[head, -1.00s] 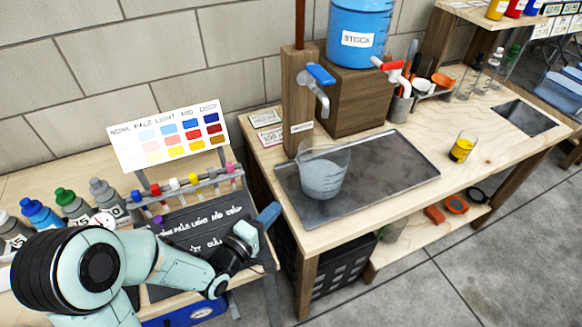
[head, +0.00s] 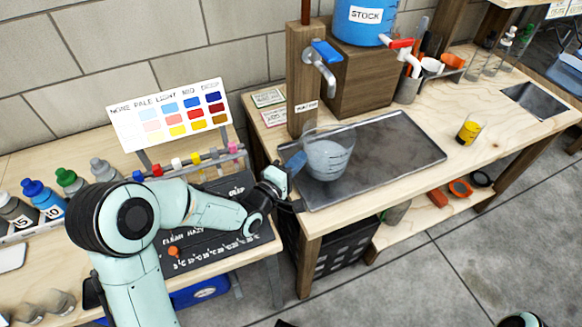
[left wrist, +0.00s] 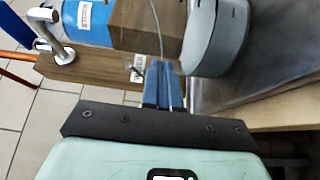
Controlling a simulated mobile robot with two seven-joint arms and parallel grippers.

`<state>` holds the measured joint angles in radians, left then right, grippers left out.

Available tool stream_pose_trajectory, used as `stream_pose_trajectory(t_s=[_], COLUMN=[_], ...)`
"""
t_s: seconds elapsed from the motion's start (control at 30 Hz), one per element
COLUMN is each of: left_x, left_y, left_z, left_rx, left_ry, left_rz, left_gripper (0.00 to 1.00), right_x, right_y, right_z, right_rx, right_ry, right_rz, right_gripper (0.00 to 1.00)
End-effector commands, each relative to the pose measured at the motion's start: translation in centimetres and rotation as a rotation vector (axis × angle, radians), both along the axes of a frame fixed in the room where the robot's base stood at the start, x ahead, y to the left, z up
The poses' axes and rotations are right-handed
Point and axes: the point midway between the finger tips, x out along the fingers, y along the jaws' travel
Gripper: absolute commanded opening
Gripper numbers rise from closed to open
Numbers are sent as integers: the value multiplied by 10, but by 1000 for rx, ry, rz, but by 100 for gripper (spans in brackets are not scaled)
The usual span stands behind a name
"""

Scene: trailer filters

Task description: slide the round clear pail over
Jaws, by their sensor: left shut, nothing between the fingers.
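The round clear pail (head: 329,157) holds greyish liquid and stands upright on the left part of a dark metal tray (head: 395,150). It also shows at the upper right in the left wrist view (left wrist: 215,45). My left gripper (head: 296,162) is shut and empty, its blue fingers at the pail's left side. In the left wrist view the fingers (left wrist: 160,85) point toward the pail's near edge. I cannot tell whether they touch it. My right gripper is not in view.
A tap with a blue handle (head: 327,52) on a wooden post (head: 304,85) stands behind the pail. A blue stock bucket (head: 362,20) sits on a wooden block.

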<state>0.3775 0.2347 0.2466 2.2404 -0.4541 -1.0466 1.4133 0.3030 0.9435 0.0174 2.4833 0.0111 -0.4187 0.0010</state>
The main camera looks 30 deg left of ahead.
Motion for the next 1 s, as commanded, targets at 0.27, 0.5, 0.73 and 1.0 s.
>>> stream_pose_trajectory(t_s=[0.27, 0.5, 0.73, 1.0], left_x=[1, 16, 53, 75], left_y=[0, -24, -79, -111], left_z=[0, -2, -6, -2], left_rx=[0, -2, -3, 0], left_ry=[0, -4, -1, 1], left_rz=[0, -5, -5, -2], left_gripper=[0, 0, 0, 0], right_x=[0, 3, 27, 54], right_y=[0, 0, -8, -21], right_z=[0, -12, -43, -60], right_rx=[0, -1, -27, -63], right_ry=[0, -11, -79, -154], right_rz=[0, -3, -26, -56], right_gripper=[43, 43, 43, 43])
